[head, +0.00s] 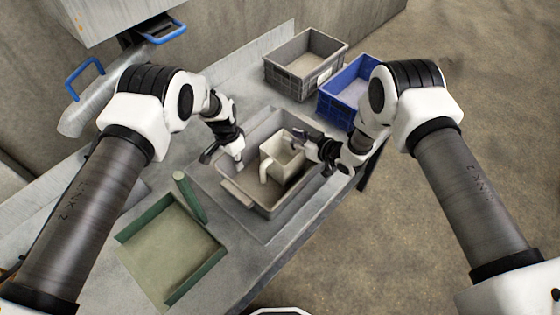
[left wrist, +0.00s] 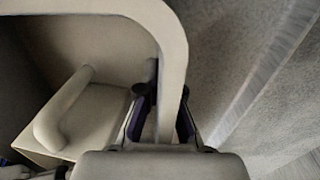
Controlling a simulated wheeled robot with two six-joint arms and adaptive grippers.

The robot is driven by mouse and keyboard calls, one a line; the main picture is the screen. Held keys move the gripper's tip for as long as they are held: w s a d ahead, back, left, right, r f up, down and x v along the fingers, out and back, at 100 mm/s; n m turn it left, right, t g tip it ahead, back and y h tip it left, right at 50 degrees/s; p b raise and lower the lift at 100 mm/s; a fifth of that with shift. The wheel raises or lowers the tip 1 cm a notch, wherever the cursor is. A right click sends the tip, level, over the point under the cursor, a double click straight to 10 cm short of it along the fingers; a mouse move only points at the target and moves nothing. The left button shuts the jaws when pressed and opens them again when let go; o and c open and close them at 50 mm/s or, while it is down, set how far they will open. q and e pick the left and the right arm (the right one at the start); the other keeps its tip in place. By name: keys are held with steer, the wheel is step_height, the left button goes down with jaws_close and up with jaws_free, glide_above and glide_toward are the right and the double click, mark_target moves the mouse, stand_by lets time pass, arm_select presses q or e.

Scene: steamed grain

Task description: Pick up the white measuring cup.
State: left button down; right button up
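The white measuring cup (head: 283,165) stands inside a grey-beige bin (head: 262,207) on the table, its handle toward the left. The cup's handle also shows at the left of the left wrist view (left wrist: 68,108). My left gripper (head: 222,157) is at the bin's left wall, beside the cup and apart from it. In the left wrist view its fingers (left wrist: 163,115) lie on both sides of the bin's wall and appear closed on it. My right gripper (head: 306,143) is at the cup's right upper edge; whether its fingers touch or grip the cup is unclear.
A green-edged tray (head: 170,250) lies on the table at the front left. A grey crate (head: 290,80) and a blue crate (head: 338,100) stand behind the bin. A metal unit with blue handles (head: 85,75) is at the back left. Open floor lies right of the table.

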jaws_close()
steer(key=shift+r, duration=0.15)
step_height(320, 180, up, 10)
steer(key=shift+f, duration=0.1)
arm_select(q)
steer(key=c, duration=1.2)
jaws_free()
steer(key=shift+c, duration=0.2)
step_height(320, 180, up, 12)
steer(key=w+a, duration=0.1)
